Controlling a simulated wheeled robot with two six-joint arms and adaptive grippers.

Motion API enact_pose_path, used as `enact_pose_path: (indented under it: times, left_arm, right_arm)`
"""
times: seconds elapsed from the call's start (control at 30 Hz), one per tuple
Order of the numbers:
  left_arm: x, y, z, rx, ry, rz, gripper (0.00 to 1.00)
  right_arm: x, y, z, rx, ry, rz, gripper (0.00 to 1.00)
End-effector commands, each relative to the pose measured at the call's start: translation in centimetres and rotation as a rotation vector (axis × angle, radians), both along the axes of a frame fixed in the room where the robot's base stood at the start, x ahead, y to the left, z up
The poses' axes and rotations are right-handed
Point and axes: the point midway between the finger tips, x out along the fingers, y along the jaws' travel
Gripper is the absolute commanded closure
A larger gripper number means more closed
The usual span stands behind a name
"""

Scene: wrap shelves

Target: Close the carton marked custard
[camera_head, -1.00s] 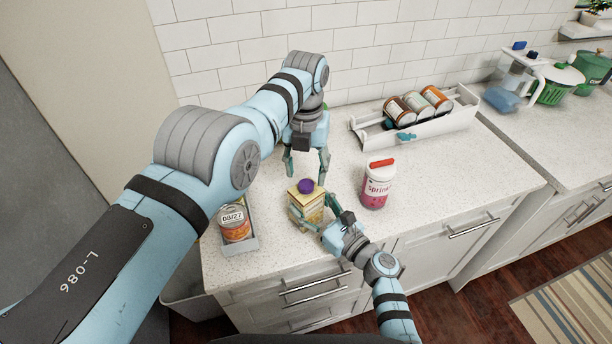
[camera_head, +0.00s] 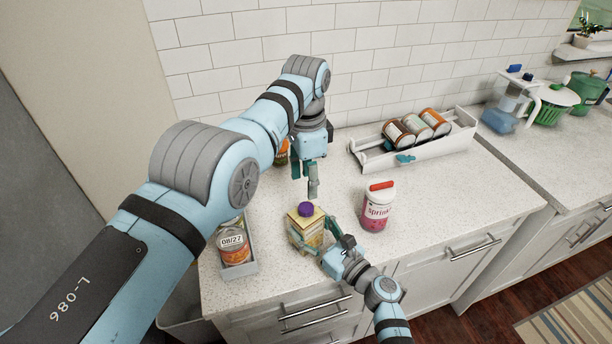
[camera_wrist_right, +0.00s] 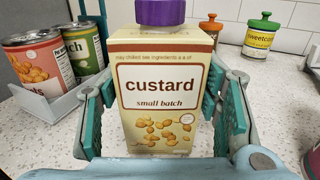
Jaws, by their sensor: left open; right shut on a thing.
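The custard carton (camera_head: 306,230) is a cream and tan box with a purple cap (camera_head: 306,209) on top. It stands upright on the counter near the front edge. In the right wrist view its label (camera_wrist_right: 160,88) faces me, and the cap (camera_wrist_right: 160,12) is cut off by the top edge. I cannot tell how tightly the cap sits. My right gripper (camera_head: 318,240) is shut on the carton, a finger on each side. My left gripper (camera_head: 304,184) is open and empty, pointing down above and just behind the cap, apart from it.
A sprinkles jar (camera_head: 377,208) with a red lid stands to the right. A grey tray (camera_head: 250,254) with cans is at the left. A white rack (camera_head: 432,140) of lying jars is behind. The wrist view shows a sweetcorn jar (camera_wrist_right: 259,38). The counter between carton and rack is clear.

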Motion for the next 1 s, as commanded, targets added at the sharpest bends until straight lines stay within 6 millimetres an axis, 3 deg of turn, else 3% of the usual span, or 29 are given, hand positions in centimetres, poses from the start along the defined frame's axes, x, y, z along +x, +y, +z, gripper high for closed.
enact_pose_path:
  times: [0.4, 0.5, 0.6, 0.77, 1.0]
  left_arm:
    - [-0.31, 0.07, 0.67, -0.032, 0.021, 2.079, 0.55]
    - [-0.41, 0.10, 0.71, -0.034, 0.020, 2.512, 0.55]
    - [-0.50, 0.14, 0.71, -0.033, 0.017, 2.834, 0.55]
    - [-0.55, 0.15, 0.71, -0.034, 0.013, 3.083, 0.55]
    - [-0.54, 0.16, 0.70, -0.035, 0.013, 3.113, 0.55]
  right_arm:
    - [-0.01, 0.00, -0.04, -0.001, 0.001, 0.000, 1.00]
    - [-0.01, 0.00, -0.04, -0.001, 0.001, 0.000, 1.00]
    - [-0.01, 0.00, -0.04, -0.001, 0.001, 0.000, 1.00]
    - [-0.01, 0.00, -0.04, -0.001, 0.001, 0.000, 1.00]
    - [-0.02, -0.01, -0.05, -0.001, 0.001, 0.000, 1.00]
